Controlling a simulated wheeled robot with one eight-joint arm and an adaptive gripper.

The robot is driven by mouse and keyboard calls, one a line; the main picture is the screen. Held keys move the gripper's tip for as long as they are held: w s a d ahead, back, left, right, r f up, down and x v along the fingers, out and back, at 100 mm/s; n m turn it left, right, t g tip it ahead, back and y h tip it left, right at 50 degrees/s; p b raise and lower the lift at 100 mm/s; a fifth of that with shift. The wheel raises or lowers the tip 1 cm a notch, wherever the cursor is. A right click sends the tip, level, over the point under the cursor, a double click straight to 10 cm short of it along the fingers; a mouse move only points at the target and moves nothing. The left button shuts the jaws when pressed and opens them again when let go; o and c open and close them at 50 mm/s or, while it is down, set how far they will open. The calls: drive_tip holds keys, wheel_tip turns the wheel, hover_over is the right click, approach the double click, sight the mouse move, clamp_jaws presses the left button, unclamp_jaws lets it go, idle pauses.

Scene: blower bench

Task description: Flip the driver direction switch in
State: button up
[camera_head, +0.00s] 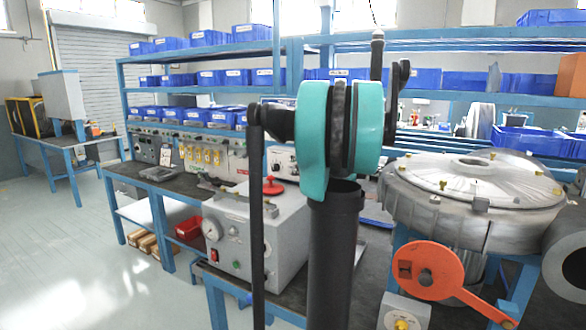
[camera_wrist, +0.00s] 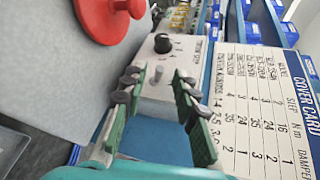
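In the wrist view a pale panel (camera_wrist: 155,62) faces me, with a black knob (camera_wrist: 162,43) and a small metallic toggle switch (camera_wrist: 158,74) below it. Printed text runs along the panel's right edge, too blurred to read surely. My gripper (camera_wrist: 158,86) is open; its two green-padded, dark-tipped fingers stand either side of the switch in the picture, with a gap between them. I cannot tell whether the tips touch the panel. Which way the switch lever leans is too small to tell. In the head view my own arm hides the gripper and the switch.
A cover card (camera_wrist: 262,110) stands close right of the fingers. A red disc knob (camera_wrist: 103,18) on a grey box is close at upper left. The head view shows the grey gauge box (camera_head: 245,235), a large metal blower housing (camera_head: 475,195) and an orange lever (camera_head: 428,272).

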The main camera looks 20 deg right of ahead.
drive_tip(key=v, duration=1)
drive_tip(key=shift+s, duration=0.2)
